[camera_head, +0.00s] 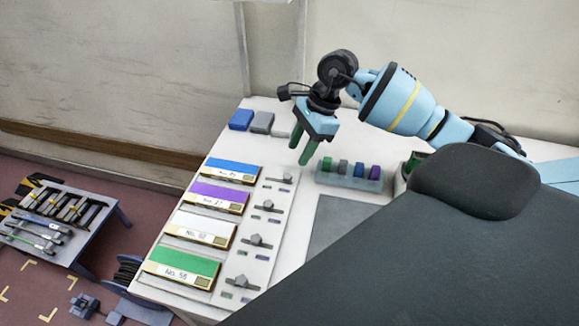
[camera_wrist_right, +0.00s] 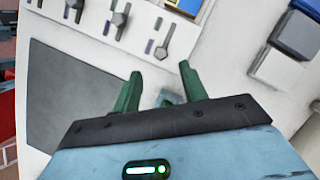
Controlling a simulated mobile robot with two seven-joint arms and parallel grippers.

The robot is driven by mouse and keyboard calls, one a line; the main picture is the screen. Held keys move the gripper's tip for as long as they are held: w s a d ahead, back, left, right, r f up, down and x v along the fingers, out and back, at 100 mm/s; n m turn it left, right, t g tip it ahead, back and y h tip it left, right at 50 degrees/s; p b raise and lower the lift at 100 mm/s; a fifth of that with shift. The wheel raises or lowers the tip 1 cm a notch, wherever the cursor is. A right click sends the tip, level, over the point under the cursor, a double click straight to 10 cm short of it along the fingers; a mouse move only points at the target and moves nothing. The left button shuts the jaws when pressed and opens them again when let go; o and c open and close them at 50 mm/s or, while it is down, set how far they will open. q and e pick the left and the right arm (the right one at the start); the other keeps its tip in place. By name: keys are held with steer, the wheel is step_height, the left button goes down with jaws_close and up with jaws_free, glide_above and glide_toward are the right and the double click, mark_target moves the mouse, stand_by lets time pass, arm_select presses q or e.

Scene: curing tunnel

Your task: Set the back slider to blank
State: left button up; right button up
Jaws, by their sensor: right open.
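The back slider (camera_head: 287,178) is a small grey knob on a dark slot, beside the blue-topped card (camera_head: 234,168). Its knob sits right of the middle of the slot in the head view. Small coloured marks lie just below it. The back slider also shows at the top of the right wrist view (camera_wrist_right: 167,38). My right gripper (camera_head: 299,151) is open and empty, pointing down above the table behind and slightly right of this slider. It also shows in the right wrist view (camera_wrist_right: 158,78), apart from the slider. My left gripper is out of view.
More sliders (camera_head: 257,241) run toward the front beside purple, white and green cards. A grey holder (camera_head: 349,178) with coloured blocks stands right of my gripper. Blue and grey blocks (camera_head: 241,119) sit at the back left. A grey pad (camera_head: 335,222) lies right of the sliders.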

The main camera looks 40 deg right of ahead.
mark_target(286, 175)
steer(key=x, duration=0.7)
steer(key=shift+w+a+f, duration=0.1)
steer(key=shift+f, duration=0.05)
steer(key=shift+c, duration=0.4)
jaws_close()
